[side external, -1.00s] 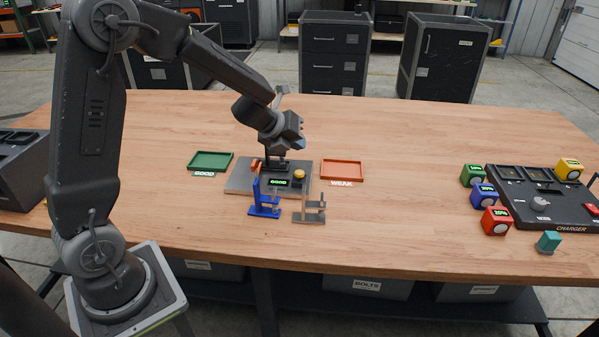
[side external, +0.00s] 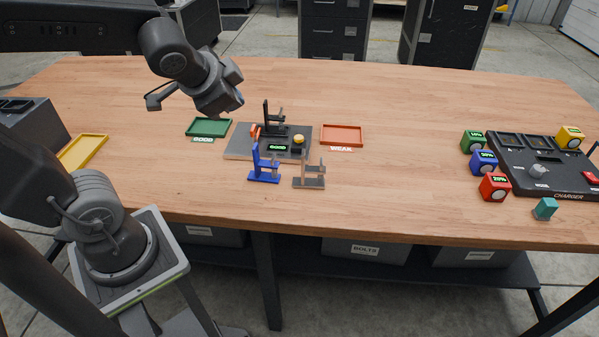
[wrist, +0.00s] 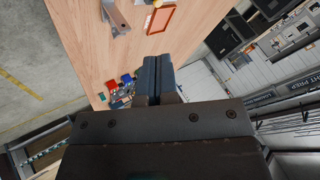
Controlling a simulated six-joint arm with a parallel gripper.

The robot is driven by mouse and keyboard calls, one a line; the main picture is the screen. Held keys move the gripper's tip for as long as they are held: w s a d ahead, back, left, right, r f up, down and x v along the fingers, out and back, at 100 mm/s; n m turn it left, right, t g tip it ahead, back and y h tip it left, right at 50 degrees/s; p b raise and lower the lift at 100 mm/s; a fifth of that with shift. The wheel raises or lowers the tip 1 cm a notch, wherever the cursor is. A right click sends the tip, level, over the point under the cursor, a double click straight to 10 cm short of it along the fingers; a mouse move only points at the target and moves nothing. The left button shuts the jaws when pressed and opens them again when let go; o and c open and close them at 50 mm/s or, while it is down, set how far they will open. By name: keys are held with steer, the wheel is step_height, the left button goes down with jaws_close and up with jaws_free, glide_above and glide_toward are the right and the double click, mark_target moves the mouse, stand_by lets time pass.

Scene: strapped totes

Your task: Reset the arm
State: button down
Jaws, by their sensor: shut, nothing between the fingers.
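My gripper (side external: 236,102) is raised in the air in the side external view, above and behind the green tray, clear of the table. Its fingers (wrist: 157,80) show in the wrist view, pressed together with nothing between them. My arm is folded back toward the left of the side external view.
A grey plate (side external: 240,143) with a black stand (side external: 267,118) and a GOOD display (side external: 279,147) sits between the green tray (side external: 208,127) and orange tray (side external: 342,135). Blue (side external: 264,163) and grey (side external: 309,175) stands are in front. Several coloured cubes flank the charger (side external: 555,182) at right.

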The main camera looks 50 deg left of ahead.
steer(key=s+d+n+g+h, duration=0.1)
steer(key=s+d+n+h, duration=0.2)
steer(key=s+d, duration=0.3)
steer(key=shift+s+f+n+g+h, duration=0.2)
steer(key=shift+s+n+g+h, duration=0.15)
steer(key=shift+s, duration=0.3)
steer(key=c, duration=1.8)
jaws_free()
steer(key=shift+d, duration=0.1)
